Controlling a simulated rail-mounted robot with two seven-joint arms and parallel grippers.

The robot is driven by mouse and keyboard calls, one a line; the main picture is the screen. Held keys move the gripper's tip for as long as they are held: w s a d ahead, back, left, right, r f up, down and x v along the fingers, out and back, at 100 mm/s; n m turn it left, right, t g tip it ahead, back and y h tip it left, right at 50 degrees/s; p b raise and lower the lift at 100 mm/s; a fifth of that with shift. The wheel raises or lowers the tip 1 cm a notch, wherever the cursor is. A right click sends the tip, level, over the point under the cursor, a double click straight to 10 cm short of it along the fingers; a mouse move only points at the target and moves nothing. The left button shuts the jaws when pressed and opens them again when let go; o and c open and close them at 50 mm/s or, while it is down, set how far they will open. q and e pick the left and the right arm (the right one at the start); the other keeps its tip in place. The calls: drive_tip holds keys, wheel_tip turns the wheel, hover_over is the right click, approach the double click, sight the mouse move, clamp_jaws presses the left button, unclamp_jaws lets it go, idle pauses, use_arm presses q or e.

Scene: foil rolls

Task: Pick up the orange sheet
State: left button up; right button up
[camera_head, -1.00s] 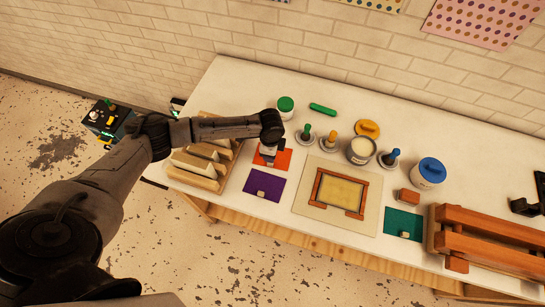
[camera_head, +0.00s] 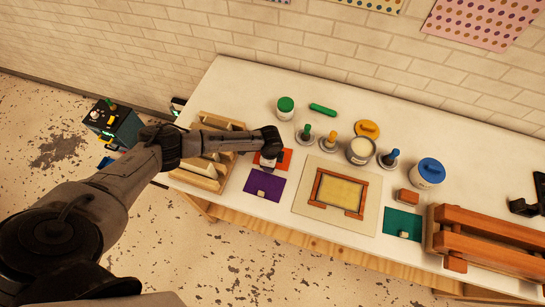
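The orange sheet (camera_head: 285,157) lies flat on the white table, left of centre, just behind the purple sheet (camera_head: 264,187). My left gripper (camera_head: 267,163) points down at the left part of the orange sheet, and the arm's wrist hides some of it. The fingers are too small and covered to tell whether they are open or shut, or touching the sheet. My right gripper is not clearly in view; a dark part shows at the far right edge.
A wooden rack (camera_head: 203,170) stands left of the sheets, under my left forearm. A framed screen (camera_head: 340,192), a teal sheet (camera_head: 403,223) and wooden beams (camera_head: 485,235) are to the right. A green-lidded jar (camera_head: 285,108), paint pots and a blue-lidded tub (camera_head: 428,172) stand behind.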

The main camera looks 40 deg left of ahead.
use_arm(q)
clamp_jaws()
idle(0.3)
drive_tip(key=shift+r, duration=0.1)
